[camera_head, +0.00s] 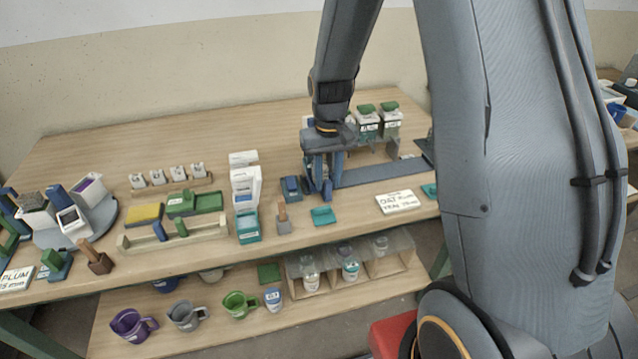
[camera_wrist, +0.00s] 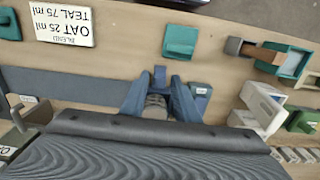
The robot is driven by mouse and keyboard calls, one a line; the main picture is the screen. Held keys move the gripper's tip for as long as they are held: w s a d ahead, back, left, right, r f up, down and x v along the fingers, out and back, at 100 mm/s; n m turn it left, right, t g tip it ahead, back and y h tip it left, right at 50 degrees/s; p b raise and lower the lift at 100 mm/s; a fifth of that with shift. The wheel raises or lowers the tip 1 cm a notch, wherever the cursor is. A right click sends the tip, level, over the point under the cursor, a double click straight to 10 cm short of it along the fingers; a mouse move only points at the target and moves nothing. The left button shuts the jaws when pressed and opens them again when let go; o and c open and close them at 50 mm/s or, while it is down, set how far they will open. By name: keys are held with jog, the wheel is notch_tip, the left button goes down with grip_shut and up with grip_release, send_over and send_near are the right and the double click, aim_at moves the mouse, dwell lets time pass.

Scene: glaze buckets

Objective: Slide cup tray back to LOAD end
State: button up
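A long flat grey-blue strip (camera_head: 375,174), which looks like the tray's track, lies on the bench; it also shows in the wrist view (camera_wrist: 75,86). My gripper (camera_head: 322,190) is low at the strip's left end, pointing down. In the wrist view my gripper (camera_wrist: 160,92) has its two blue fingers apart, either side of a small blue upright piece (camera_wrist: 160,74) and a grey round thing. I see no clear contact. The cup tray itself is not clearly seen, being partly behind my gripper and wrist. No LOAD marking is readable.
Dispensers with green lids (camera_head: 367,120) stand behind the strip. An OAT/TEAL card (camera_head: 400,201) and a teal dish (camera_head: 323,216) lie in front. White boxes (camera_head: 245,186) stand further left.

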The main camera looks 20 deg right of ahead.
grip_shut()
jog(key=shift+d+p, duration=0.7)
jog(key=shift+d, duration=4.95)
jog(key=shift+d, duration=2.65)
jog(key=shift+d+p, duration=0.35)
jog(key=shift+d, duration=2.4)
jog(key=shift+d, duration=4.55)
